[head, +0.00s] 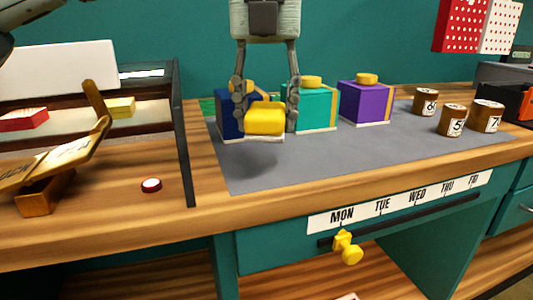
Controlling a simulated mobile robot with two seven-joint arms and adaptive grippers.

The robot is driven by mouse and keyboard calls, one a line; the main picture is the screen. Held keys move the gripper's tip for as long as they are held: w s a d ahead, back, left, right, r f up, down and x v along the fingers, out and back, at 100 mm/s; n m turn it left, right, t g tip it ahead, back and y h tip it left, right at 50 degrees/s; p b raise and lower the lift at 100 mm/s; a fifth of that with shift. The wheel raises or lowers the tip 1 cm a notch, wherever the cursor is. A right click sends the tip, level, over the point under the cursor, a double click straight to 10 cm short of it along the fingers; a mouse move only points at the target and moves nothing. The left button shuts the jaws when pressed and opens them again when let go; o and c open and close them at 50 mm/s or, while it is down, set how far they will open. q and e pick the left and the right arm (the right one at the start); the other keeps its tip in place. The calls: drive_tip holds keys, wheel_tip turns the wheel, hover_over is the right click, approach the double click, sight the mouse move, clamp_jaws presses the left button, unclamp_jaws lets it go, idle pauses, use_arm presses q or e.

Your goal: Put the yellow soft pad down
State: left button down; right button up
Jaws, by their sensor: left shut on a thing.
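The yellow soft pad (265,121) is held between the fingertips of my left gripper (266,118) in the head view. My left gripper points downward and is shut on it. The pad hangs above the grey mat (290,165), with a shadow on the mat below and to the left. The pad and the fingers partly cover a dark blue box (227,127) and the left side of a teal box (318,108). My right gripper is not in view.
A purple box (365,104) stands right of the teal one. Numbered wooden pots (452,120) stand further right. A dark-edged tray (180,130) and a tilted wooden stand (70,160) are at left. The mat's front is clear.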

sight(267, 170)
use_arm(q)
drive_tip(key=shift+s+f, duration=0.1)
drive_tip(key=shift+f, duration=3.15)
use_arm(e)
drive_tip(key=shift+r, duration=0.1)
use_arm(q)
drive_tip(key=shift+f, duration=0.15)
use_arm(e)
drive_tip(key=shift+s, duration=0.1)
use_arm(q)
drive_tip(key=c, duration=0.8)
unclamp_jaws()
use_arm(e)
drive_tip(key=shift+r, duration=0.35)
